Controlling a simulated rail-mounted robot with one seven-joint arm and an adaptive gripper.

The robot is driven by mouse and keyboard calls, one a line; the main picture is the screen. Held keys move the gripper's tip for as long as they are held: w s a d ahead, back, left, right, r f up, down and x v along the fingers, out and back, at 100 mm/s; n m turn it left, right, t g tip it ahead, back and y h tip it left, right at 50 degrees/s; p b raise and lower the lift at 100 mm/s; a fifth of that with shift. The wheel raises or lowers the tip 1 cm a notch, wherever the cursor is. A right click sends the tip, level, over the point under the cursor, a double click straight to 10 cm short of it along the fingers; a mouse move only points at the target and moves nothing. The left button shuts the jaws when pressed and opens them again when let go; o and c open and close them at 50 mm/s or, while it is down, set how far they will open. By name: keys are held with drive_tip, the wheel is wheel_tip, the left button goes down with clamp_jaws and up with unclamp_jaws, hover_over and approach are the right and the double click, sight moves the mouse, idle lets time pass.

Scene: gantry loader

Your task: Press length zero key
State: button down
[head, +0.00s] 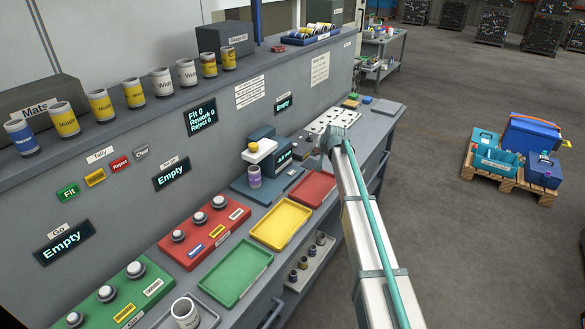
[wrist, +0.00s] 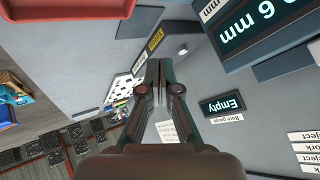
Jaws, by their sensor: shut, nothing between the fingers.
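My gripper (wrist: 154,66) is shut and empty, with its two fingers together in the wrist view. In the head view my gripper (head: 326,140) is partly hidden by my arm, just right of a dark gauge unit (head: 262,134) on the bench. The unit's display (head: 284,156) also shows in the wrist view (wrist: 252,25), reading about 0.6 mm upside down. I cannot tell which thing is the length zero key, or whether the fingers touch anything.
A purple-marked can (head: 254,177) stands beside the gauge unit. Red (head: 312,189), yellow (head: 281,224) and green (head: 235,273) trays lie along the bench front. A white plate with holes (head: 332,119) lies beyond my gripper. An "Empty" display (wrist: 223,104) is on the wall.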

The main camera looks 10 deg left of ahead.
drive_tip(key=shift+m+g+y, duration=0.3)
drive_tip(key=shift+y, duration=0.6)
drive_tip(key=a+r, duration=0.1)
drive_tip(key=a, duration=0.2)
drive_tip(key=s+a+r+p, duration=0.1)
drive_tip(key=a, duration=0.5)
drive_tip(key=shift+s+r+p, duration=0.25)
drive_tip(key=shift+r+p, duration=0.05)
drive_tip(key=shift+r, duration=0.1)
drive_tip(key=shift+f, duration=0.15)
drive_tip(key=b, duration=0.2)
hover_over(293, 173)
wheel_tip(293, 173, down, 7)
drive_tip(key=shift+w+a+f, duration=0.1)
drive_tip(key=shift+f+b, duration=0.45)
drive_tip(key=shift+f, duration=0.25)
drive_tip(key=shift+f, duration=0.15)
drive_tip(key=shift+f+b, duration=0.3)
drive_tip(key=shift+b, duration=0.15)
